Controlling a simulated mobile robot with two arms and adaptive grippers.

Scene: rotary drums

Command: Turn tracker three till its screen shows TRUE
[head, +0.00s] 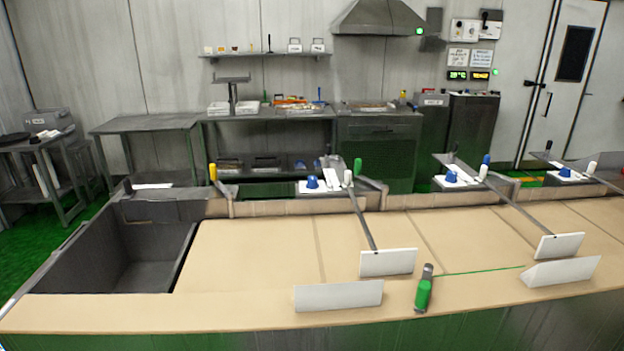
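Neither of my grippers is in view. No tracker labelled three and no screen with the word TRUE can be made out. Along the back of the long counter stand white units with blue knobs: one in the middle (312,182), one further right (451,177) and one at the far right (565,172). Dark arms reach forward from the first two to white panels, a middle panel (388,262) and a right panel (559,247). White wedge-shaped stands, one left (338,295) and one right (560,271), sit near the front edge. No writing is readable on them.
The tan counter (255,250) is mostly clear. A dark open basin (115,260) is at its left end. A green and grey tool (424,289) lies at the front edge. Steel tables (145,125), a shelf (265,54) and small lit displays (457,75) are along the back wall.

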